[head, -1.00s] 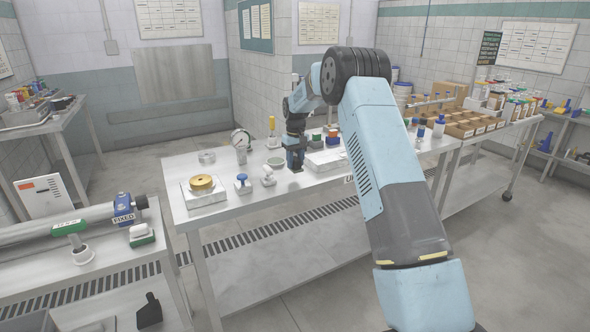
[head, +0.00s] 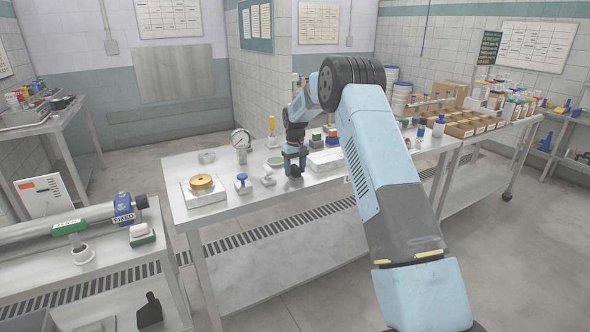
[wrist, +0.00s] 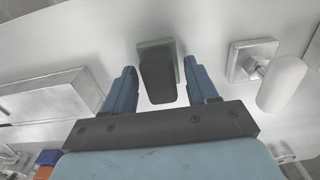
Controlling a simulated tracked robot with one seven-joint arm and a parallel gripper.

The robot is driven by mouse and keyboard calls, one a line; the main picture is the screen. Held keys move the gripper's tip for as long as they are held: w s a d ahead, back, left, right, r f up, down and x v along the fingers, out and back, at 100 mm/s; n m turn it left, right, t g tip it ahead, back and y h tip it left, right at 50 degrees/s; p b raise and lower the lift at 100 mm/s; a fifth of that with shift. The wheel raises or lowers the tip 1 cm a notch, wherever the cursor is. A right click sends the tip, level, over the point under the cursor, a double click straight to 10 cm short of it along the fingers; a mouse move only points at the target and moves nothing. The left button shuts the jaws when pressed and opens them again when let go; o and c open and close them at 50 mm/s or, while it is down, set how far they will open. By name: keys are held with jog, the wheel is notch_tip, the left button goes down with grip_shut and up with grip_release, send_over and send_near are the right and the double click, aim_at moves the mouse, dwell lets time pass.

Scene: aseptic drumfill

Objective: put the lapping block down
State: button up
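The lapping block, which I take to be the thing with a dark handle and green-edged square base, shows in the wrist view (wrist: 157,78). It appears to stand on the pale steel bench top (head: 240,207). My gripper (wrist: 162,73) is over it, with one blue finger on each side of the dark handle. A narrow gap shows between the handle and each finger, so the gripper looks open. In the head view my gripper (head: 294,170) is low over the bench, and the block cannot be made out clearly there.
In the wrist view, a square metal piece with a white knob (wrist: 283,83) stands close right and a metal box (wrist: 45,97) left. In the head view, a blue-knobbed piece (head: 242,180), a gauge (head: 241,140) and a brass ring (head: 201,182) stand left.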

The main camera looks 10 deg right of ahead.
aim_at(295, 166)
jog(key=shift+o, duration=0.4)
jog(key=shift+r, duration=0.1)
notch_tip(295, 166, up, 11)
jog(key=s+d+r+m+t, duration=0.1)
jog(key=s+r, duration=1)
jog(key=s, duration=0.3)
jog(key=s+d+r+m+t, duration=0.1)
jog(key=s+d+r+t, duration=0.1)
jog(key=s+r, duration=1)
jog(key=s+f+t, duration=0.1)
jog(key=s+f, duration=0.2)
jog(key=s, duration=1.2)
jog(key=s+d+f+m+t, duration=0.1)
jog(key=s+f, duration=0.3)
jog(key=s, duration=1.2)
jog(key=shift+s+d+m+t, duration=0.15)
jog(key=shift+d+m+t, duration=0.1)
jog(key=shift+m+t, duration=0.05)
